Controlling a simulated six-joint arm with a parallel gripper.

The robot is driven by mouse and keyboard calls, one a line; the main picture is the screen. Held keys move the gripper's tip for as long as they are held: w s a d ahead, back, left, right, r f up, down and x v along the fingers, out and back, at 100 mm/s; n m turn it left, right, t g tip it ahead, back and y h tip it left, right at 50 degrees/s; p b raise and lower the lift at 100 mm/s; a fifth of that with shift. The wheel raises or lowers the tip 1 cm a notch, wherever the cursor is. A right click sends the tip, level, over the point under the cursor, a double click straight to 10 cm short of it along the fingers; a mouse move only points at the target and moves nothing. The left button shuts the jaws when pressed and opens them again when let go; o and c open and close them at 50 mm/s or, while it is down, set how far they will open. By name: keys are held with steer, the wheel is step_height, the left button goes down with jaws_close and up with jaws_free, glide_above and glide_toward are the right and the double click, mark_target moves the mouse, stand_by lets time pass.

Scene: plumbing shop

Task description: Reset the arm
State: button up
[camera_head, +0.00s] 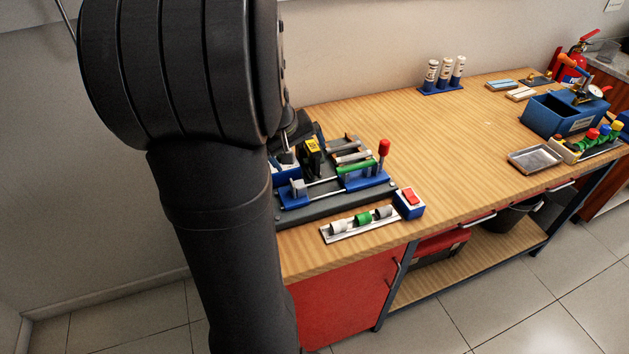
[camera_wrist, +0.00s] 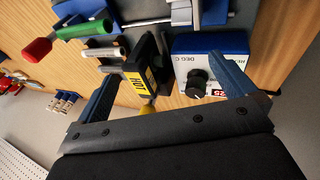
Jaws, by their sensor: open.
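My gripper (camera_wrist: 166,72) shows in the wrist view with its two blue fingers apart and nothing clamped between them. A black heating tool with a yellow "HOT" label (camera_wrist: 140,82) stands between and beyond the fingers. I cannot tell whether either finger touches it. In the head view my large dark arm fills the left side and hides most of my gripper. The same black heating tool (camera_head: 312,160) shows just right of the arm, on the bench fixture.
A blue-and-white control box with a knob (camera_wrist: 197,85) lies near the right finger. The fixture (camera_head: 335,195) has a red-knobbed lever (camera_head: 384,148). A tray of fittings (camera_head: 358,224) and a red switch box (camera_head: 409,203) are in front. The bench middle (camera_head: 450,140) is clear.

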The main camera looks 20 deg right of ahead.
stand_by(0.3)
steer(key=v, duration=1)
